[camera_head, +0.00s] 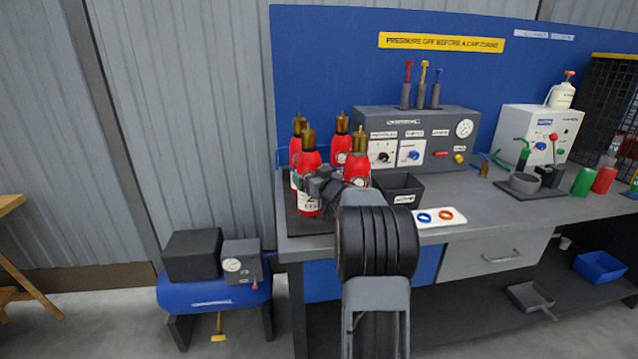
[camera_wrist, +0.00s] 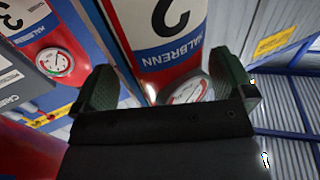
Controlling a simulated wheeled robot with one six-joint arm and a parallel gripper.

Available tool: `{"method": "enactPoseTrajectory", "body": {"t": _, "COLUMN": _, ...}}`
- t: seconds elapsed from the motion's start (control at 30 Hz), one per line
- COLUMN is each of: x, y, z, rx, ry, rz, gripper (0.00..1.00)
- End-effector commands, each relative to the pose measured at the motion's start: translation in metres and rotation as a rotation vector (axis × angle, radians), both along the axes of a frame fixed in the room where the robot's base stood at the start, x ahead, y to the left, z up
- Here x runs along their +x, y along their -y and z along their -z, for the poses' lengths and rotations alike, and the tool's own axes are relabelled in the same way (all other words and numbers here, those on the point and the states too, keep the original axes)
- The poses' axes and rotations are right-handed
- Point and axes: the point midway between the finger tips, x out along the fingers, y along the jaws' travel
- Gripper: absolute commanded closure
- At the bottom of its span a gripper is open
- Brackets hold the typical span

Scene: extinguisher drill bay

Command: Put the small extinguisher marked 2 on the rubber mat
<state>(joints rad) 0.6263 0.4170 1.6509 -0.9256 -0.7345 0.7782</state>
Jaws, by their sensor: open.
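The extinguisher marked 2 (camera_head: 309,172) is red with a white label and brass-coloured top. It stands upright in front in a cluster of similar red extinguishers at the bench's left end. In the wrist view its label with a large 2 (camera_wrist: 168,22) and its gauge are close up. My gripper (camera_wrist: 165,85) is open, with one finger on each side of this extinguisher; I cannot tell whether they touch it. In the head view my gripper (camera_head: 322,185) is partly hidden by my arm. A dark flat mat (camera_head: 308,226) lies under the cluster; I cannot tell whether it is rubber.
An extinguisher marked 3 (camera_wrist: 45,40) stands close beside. A dark open bin (camera_head: 402,181) and a white plate with coloured rings (camera_head: 440,217) are to the right. A grey control box (camera_head: 430,135) stands behind. Another dark sheet (camera_head: 530,190) lies under a fixture farther right.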

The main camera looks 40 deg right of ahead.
Motion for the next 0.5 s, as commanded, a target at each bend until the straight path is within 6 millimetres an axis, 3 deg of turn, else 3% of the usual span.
{"method": "enactPoseTrajectory", "body": {"t": 0.5, "x": -0.091, "y": -0.005, "z": 0.0, "rx": 0.0, "ry": -0.001, "rz": 0.002, "gripper": 0.0}}
